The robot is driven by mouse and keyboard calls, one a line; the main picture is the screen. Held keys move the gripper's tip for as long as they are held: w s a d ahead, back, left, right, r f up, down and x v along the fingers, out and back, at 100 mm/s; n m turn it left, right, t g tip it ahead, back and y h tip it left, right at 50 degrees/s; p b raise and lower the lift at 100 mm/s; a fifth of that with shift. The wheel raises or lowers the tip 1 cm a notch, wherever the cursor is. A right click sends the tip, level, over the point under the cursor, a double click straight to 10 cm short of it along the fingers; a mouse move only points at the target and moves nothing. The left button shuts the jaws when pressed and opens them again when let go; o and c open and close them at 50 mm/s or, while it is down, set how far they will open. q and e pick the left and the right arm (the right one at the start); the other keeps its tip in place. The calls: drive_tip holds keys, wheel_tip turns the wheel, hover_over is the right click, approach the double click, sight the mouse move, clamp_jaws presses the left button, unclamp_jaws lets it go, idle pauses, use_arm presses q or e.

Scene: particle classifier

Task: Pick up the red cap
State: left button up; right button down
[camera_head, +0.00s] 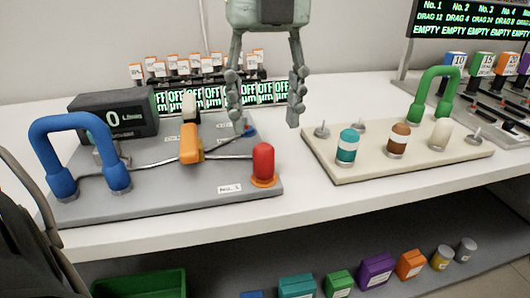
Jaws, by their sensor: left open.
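The red cap (263,160) stands upright on an orange round base (263,181) near the front right corner of the grey board (190,205). It is beside a white label reading "No. 1". My left gripper (265,112) hangs down from the top of the view with its two fingers spread apart. Nothing is between the fingers. The fingertips show above the red cap in the picture, apart from it. My right gripper is not in view.
On the grey board are a blue arch handle (82,140), an orange valve lever (191,145) and a dark display box (118,114). A lower shelf holds coloured blocks.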

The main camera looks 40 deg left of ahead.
sight(264, 146)
use_arm(q)
drive_tip(key=f, duration=0.6)
drive_tip(key=shift+w+a+f, duration=0.1)
drive_tip(key=shift+a+f, duration=0.1)
drive_tip(key=shift+a, duration=0.1)
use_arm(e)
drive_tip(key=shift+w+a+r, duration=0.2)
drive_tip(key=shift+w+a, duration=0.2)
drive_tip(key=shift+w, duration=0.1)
